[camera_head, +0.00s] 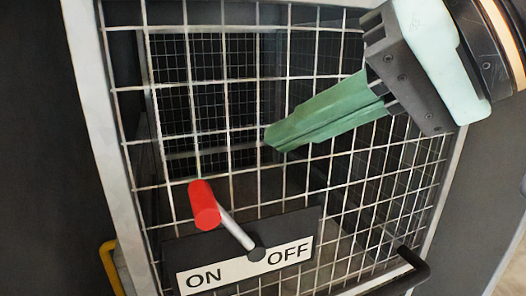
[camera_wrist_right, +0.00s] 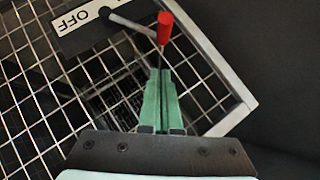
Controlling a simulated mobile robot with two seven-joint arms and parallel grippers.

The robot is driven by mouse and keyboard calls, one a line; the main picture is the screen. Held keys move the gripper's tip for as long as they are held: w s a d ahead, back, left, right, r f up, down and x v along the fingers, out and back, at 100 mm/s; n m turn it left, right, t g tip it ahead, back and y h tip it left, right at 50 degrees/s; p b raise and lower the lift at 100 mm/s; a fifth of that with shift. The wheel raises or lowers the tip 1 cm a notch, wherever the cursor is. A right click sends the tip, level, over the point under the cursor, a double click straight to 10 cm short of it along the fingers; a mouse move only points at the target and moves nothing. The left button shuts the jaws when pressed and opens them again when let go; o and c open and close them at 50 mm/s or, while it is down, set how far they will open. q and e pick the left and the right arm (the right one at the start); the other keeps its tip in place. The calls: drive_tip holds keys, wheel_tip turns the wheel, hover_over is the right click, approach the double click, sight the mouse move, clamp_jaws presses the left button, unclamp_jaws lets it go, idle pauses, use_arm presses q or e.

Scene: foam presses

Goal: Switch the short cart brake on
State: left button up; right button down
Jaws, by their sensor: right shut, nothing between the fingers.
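The brake lever has a red handle (camera_head: 204,205) on a grey rod (camera_head: 237,230), pivoting at the top of a plate (camera_head: 300,250) marked ON at left and OFF at right. In the head view the lever leans up and left, toward the ON side. My right gripper (camera_head: 272,138) has green fingers, shut and empty, above and right of the red handle and apart from it. In the right wrist view the red handle (camera_wrist_right: 165,27) lies beyond the green fingertips (camera_wrist_right: 160,72). My left gripper is not in view.
The cart's wire mesh wall (camera_head: 240,185) sits behind the lever in a pale frame (camera_head: 98,120). A black bar handle (camera_head: 412,268) sticks out at lower right. A yellow piece (camera_head: 110,265) shows at lower left.

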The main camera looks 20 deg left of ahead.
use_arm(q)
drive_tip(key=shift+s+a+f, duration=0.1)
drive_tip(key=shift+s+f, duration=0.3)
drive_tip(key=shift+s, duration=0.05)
use_arm(e)
drive_tip(key=v, duration=0.5)
drive_tip(key=shift+s, duration=0.1)
drive_tip(key=shift+a, duration=0.1)
